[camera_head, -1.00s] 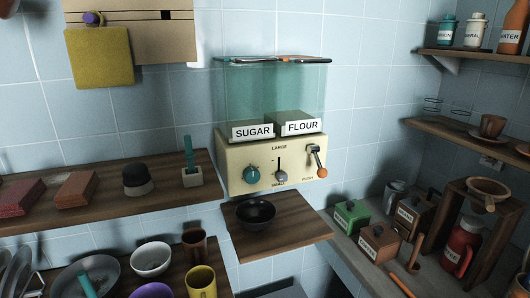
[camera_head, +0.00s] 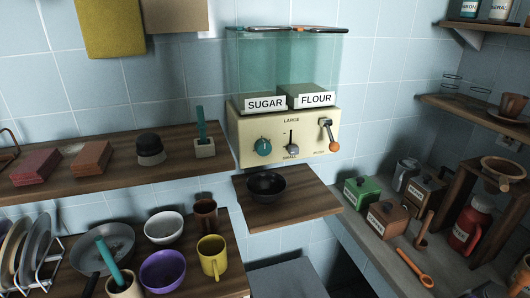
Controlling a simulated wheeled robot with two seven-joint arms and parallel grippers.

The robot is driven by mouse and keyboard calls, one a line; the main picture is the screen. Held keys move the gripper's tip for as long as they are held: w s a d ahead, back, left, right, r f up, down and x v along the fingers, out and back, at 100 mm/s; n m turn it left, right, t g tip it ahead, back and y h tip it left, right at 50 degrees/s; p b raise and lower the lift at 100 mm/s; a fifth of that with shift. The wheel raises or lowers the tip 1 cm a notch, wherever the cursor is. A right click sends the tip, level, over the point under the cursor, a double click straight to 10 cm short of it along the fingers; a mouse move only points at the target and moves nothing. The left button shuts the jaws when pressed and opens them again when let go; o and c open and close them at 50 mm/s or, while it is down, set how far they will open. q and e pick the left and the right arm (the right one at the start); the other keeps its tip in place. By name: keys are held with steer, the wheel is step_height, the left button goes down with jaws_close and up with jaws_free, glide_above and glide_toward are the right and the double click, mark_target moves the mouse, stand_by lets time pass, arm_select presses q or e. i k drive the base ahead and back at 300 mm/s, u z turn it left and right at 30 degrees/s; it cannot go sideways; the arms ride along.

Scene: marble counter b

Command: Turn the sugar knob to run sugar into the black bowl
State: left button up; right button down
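The cream dispenser (camera_head: 240,138) is fixed to the tiled wall, with a clear teal container on top and labels reading SUGAR (camera_head: 265,103) and FLOUR (camera_head: 316,99). A round teal knob (camera_head: 263,147) is at the left of its front, below the SUGAR label. A grey slider (camera_head: 292,149) is in the middle, and a lever with an orange end (camera_head: 332,142) is at the right. The black bowl (camera_head: 266,186) stands upright on a small wooden shelf (camera_head: 310,203) below the dispenser. I see no contents in it. Neither gripper is in view.
A wooden shelf (camera_head: 110,179) at left holds reddish blocks and a dark-topped jar (camera_head: 150,149). Below it are a pan, a purple bowl (camera_head: 163,271) and a yellow mug (camera_head: 212,257). At right, small boxes (camera_head: 387,219) and a red bottle (camera_head: 468,228) crowd a counter.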

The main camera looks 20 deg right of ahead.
mark_target(263, 147)
steer(key=z, duration=0.7)
steer(key=k, duration=0.35)
steer(key=u, duration=1.2)
